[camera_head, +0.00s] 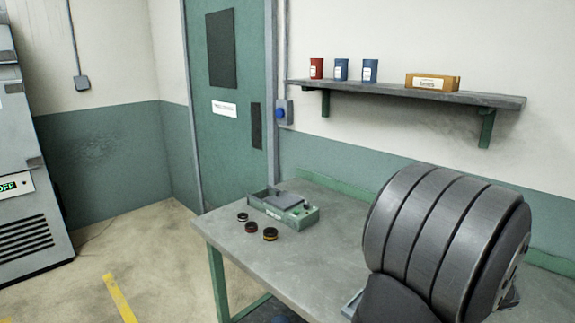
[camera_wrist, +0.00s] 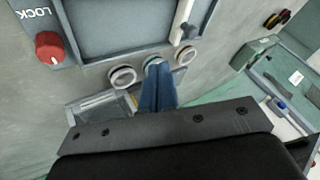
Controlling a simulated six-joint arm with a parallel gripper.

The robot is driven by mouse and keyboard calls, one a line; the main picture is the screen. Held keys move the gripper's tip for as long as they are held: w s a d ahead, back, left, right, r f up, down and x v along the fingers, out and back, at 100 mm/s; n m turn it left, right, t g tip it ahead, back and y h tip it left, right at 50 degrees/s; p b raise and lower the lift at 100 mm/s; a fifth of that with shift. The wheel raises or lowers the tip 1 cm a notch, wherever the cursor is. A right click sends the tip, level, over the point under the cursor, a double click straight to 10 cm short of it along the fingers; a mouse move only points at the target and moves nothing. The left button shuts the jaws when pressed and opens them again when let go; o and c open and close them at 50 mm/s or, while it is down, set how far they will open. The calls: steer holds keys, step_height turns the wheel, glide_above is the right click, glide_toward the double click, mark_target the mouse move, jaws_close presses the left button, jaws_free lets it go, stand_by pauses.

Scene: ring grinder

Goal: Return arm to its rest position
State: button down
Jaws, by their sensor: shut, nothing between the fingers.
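My gripper (camera_wrist: 157,72) shows in the wrist view as two blue fingers, shut together with nothing between them. Its tips lie in front of a grey unit (camera_wrist: 110,30) with a red knob (camera_wrist: 49,46) marked LOCK. One pale ring (camera_wrist: 122,77) is left of the fingertips and another ring (camera_wrist: 185,55) is right of them. I cannot tell whether the tips touch anything. In the head view my dark ribbed arm fills the lower right and my gripper is hidden.
The grey workbench (camera_head: 245,262) carries a green-grey tray box (camera_head: 285,208) and several small dark discs (camera_head: 270,234). A shelf (camera_head: 480,98) behind holds red and blue cans and an orange-brown box (camera_head: 432,81). A grey cabinet (camera_head: 30,190) stands far left. The floor between is open.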

steer(key=x, duration=0.5)
steer(key=shift+a+f, duration=0.1)
steer(key=shift+f, duration=0.05)
steer(key=shift+w+a, duration=0.65)
steer(key=shift+a, duration=0.25)
steer(key=shift+w+a+f, duration=0.1)
steer(key=shift+w+a, duration=0.3)
steer(key=shift+a, duration=0.15)
